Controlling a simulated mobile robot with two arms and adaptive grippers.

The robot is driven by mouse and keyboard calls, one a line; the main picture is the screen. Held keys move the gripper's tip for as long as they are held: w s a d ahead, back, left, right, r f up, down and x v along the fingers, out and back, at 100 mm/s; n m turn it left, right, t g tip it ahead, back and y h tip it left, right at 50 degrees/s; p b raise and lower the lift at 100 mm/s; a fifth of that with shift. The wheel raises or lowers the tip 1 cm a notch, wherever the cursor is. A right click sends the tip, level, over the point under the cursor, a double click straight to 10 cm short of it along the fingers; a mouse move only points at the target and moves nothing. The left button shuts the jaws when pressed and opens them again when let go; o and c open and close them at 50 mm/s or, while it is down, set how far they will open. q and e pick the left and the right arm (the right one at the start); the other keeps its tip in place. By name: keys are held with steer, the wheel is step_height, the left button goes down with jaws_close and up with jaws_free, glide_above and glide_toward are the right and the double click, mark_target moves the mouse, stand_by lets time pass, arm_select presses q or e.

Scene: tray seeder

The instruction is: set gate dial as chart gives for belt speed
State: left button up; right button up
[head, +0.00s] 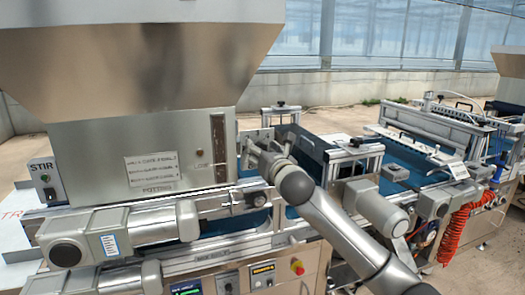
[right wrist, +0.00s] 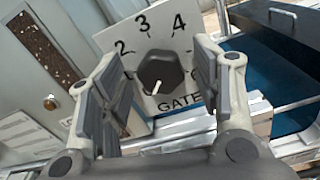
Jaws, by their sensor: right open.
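The gate dial is a dark knob (right wrist: 160,72) on a white plate (right wrist: 112,40) marked GATE, with 2, 3 and 4 visible. Its white pointer points down and left, toward the lower part of the scale; the number there is hidden behind a finger. My right gripper (right wrist: 162,98) is open, with one finger on each side of the knob, and no clear contact shows. In the head view my right gripper (head: 262,150) is beside the hopper and hides the dial. A white printed card (head: 151,168) is on the hopper front, its text too small to read. My left gripper is out of view.
The steel hopper (head: 150,60) stands left of the dial, with a brown sight window (head: 219,148). A STIR switch box (head: 44,178) is at far left. Below are a green-lit display (head: 186,290) and a red button (head: 297,267). The blue belt (head: 405,178) runs right.

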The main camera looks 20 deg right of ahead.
steer(key=shift+c, duration=0.2)
steer(key=c, duration=1)
steer(key=shift+o, duration=0.2)
